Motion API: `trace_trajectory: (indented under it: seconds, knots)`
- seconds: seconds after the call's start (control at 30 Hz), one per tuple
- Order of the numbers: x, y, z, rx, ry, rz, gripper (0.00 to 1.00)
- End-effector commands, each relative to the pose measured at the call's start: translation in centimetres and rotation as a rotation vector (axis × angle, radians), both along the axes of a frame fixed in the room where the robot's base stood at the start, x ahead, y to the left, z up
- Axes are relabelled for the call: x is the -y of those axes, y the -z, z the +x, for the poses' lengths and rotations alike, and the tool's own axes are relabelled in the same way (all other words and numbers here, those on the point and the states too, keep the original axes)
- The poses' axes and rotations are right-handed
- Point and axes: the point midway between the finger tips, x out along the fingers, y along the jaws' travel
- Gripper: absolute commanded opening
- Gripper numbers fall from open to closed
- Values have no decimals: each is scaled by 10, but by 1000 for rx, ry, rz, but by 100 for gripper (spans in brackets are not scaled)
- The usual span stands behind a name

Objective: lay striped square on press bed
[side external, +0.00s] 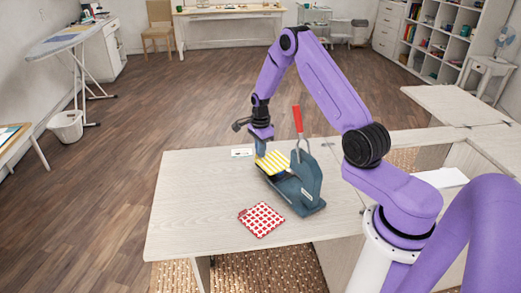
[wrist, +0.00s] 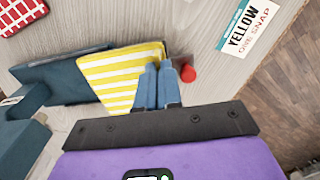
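The yellow-and-white striped square (side external: 273,161) is over the bed of the dark blue press (side external: 305,188). In the wrist view the striped square (wrist: 115,72) overlaps the end of the press bed (wrist: 62,76) and hides part of it. My gripper (side external: 262,152) is at the square's far edge in the side view. In the wrist view its blue fingers (wrist: 159,68) are close together on the square's right edge, shut on it. I cannot tell whether the square's underside touches the bed everywhere.
The press's red lever (side external: 297,119) stands up beside my gripper. A red patterned square (side external: 261,219) lies in front of the press. The tabletop's left side is clear.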

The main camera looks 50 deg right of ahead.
Motion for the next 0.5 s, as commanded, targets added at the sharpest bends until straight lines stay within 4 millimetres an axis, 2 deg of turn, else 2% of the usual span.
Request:
trace_trajectory:
  seconds: [0.07,0.1,0.17,0.5]
  knots:
    - [0,0,0,0,0,0,0]
    - [0,0,0,0,0,0,18]
    - [0,0,0,0,0,0,35]
    - [0,-2,0,0,0,0,35]
